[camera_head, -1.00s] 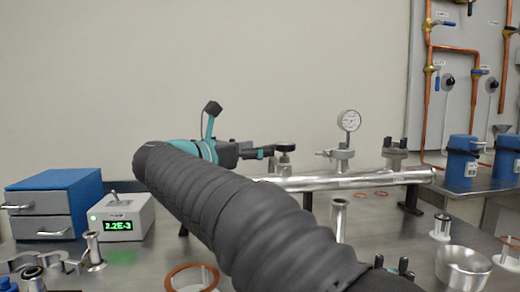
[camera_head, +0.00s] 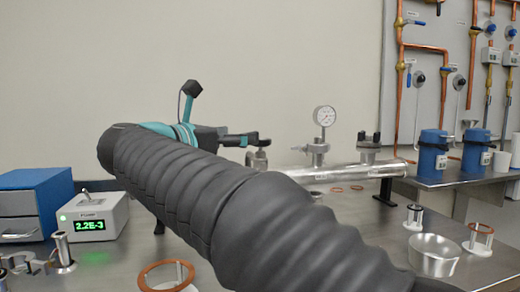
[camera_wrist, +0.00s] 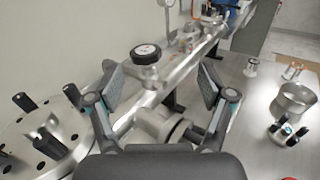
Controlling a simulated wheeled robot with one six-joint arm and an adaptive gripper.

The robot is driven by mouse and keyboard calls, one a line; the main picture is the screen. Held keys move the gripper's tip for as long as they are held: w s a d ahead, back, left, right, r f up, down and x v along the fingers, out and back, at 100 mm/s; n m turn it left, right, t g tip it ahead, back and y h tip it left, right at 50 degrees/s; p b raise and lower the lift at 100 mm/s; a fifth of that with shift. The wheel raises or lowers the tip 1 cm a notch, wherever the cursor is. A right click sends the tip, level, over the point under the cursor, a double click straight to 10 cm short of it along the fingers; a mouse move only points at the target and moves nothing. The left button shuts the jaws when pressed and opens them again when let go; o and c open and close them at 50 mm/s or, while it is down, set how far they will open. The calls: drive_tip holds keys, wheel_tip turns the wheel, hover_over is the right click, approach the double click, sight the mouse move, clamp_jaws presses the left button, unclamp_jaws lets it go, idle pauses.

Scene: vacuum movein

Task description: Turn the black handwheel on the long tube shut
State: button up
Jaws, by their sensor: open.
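The long silver tube (camera_head: 345,173) runs across the bench to the right of my gripper. The black handwheel (camera_wrist: 146,53), a round knob with a pale centre, stands on the tube in the wrist view. In that view it appears beyond my gripper (camera_wrist: 161,83), between the lines of the two spread fingers and left of centre. The fingers are open and do not touch it. My dark sleeved arm hides the tube's near end.
A round flange plate with black knobs (camera_wrist: 42,134) is at the wrist view's left. A metal bowl (camera_head: 434,256) and small fittings stand on the right bench.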

sight(260, 139)
drive_tip(key=n+y, duration=0.1)
drive_tip(key=s+f+n+t+y+b, duration=0.1)
drive_tip(key=a+f+n+t+y, duration=0.1)
drive_tip(key=shift+s+f+b, duration=0.25)
drive_tip(key=shift+b, duration=0.1)
drive_tip(key=p+x, duration=0.1)
drive_tip(key=x, duration=1.2)
drive_tip(key=shift+w+d+f, duration=0.1)
drive_tip(key=shift+w, duration=0.25)
drive_tip(key=c, duration=1.2)
drive_tip(key=shift+o, duration=0.2)
drive_tip(key=shift+p, duration=0.3)
